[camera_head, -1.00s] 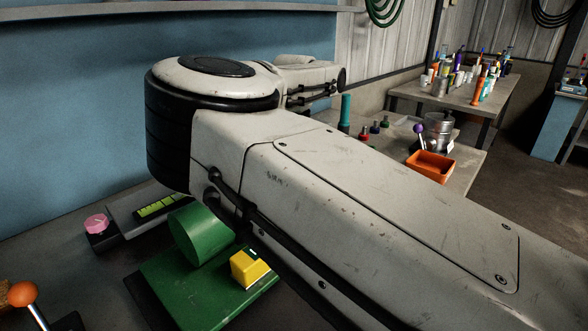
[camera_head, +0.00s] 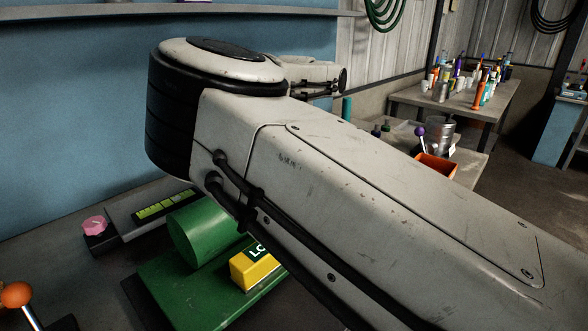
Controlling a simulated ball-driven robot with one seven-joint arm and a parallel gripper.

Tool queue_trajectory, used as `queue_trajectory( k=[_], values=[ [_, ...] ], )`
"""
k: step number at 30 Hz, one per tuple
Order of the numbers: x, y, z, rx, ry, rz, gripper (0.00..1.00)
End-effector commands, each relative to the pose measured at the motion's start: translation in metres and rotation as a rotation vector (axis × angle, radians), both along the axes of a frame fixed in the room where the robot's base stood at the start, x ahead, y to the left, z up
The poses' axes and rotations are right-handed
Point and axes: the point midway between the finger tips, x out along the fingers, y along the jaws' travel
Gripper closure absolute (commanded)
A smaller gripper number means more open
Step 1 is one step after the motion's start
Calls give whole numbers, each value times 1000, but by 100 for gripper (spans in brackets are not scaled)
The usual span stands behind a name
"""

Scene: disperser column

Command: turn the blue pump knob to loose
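No blue pump knob shows; my large pale arm crosses the middle of the view and hides much of the bench. A green pump-like unit with a round green drum (camera_head: 197,237) sits on a green base (camera_head: 172,291) at the lower left. A yellow block (camera_head: 254,268) with a partly hidden dark label lies on that base, beside the drum. My gripper is not in view; it may be behind or beyond my arm.
A pink knob (camera_head: 95,224) and a panel with a yellow-green strip (camera_head: 166,206) are at the left. An orange ball-topped lever (camera_head: 16,295) stands lower left. Behind my arm are an orange bin (camera_head: 436,167), a purple-topped lever (camera_head: 420,132) and a table (camera_head: 462,107) with several bottles.

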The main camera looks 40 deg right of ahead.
Motion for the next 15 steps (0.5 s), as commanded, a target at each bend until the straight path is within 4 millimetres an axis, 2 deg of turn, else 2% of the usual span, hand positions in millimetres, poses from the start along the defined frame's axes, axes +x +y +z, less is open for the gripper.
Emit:
queue_trajectory(
  k=[7,8,15],
  values=[
    [1,0,1,-2,-5,3,89],
    [1,0,1,-2,-5,3,58],
    [1,0,1,-1,-2,1,35]
  ],
)
